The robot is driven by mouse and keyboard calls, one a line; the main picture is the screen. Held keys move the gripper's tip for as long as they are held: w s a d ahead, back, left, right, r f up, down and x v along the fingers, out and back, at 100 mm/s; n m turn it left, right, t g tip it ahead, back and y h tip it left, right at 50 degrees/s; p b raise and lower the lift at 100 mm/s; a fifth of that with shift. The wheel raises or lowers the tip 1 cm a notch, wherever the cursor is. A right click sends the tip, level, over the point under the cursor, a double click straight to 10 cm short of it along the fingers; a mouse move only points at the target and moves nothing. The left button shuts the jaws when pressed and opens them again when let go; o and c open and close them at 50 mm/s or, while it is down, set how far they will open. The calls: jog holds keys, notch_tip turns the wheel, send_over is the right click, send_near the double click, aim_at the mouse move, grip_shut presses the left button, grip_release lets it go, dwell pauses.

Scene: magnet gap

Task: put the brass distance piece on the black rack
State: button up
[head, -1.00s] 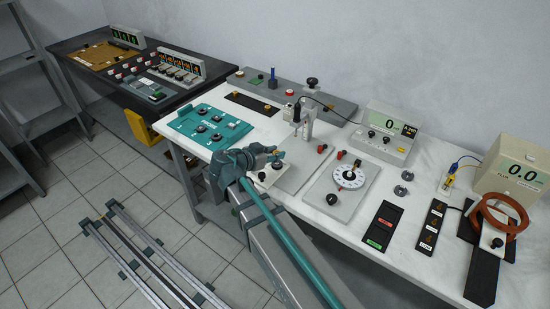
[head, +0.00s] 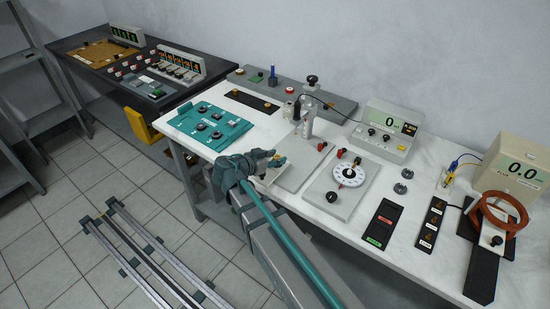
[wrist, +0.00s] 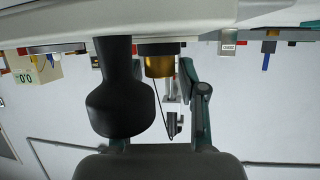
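The brass distance piece (wrist: 158,67) is a short brass cylinder in the wrist view, which appears upside down. It sits at the white plate on the bench's front edge, and only a small bit shows in the head view (head: 280,160). My gripper (head: 276,157) is low at this plate. In the wrist view, my gripper (wrist: 162,66) has its fingers apart on either side of the brass piece, with a gap on the right; the left finger is partly hidden. The black rack (head: 251,102) lies at the back of the bench, with brass pieces on it.
A large black knob (wrist: 120,95) stands close beside the brass piece in the wrist view. A metal post (head: 307,120) stands behind my gripper. A teal panel (head: 210,126) lies to the left, and a dial plate (head: 347,180) to the right.

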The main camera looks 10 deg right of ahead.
jog(key=shift+o, duration=0.5)
jog(key=shift+r+p, duration=0.15)
jog(key=shift+p, duration=0.65)
jog(key=b+v, duration=0.3)
jog(key=v, duration=0.6)
jog(key=shift+a, duration=0.4)
jog(key=shift+o, duration=0.6)
jog(key=shift+s+a+r, duration=0.2)
jog(key=shift+s+a, duration=0.05)
jog(key=shift+a, duration=0.15)
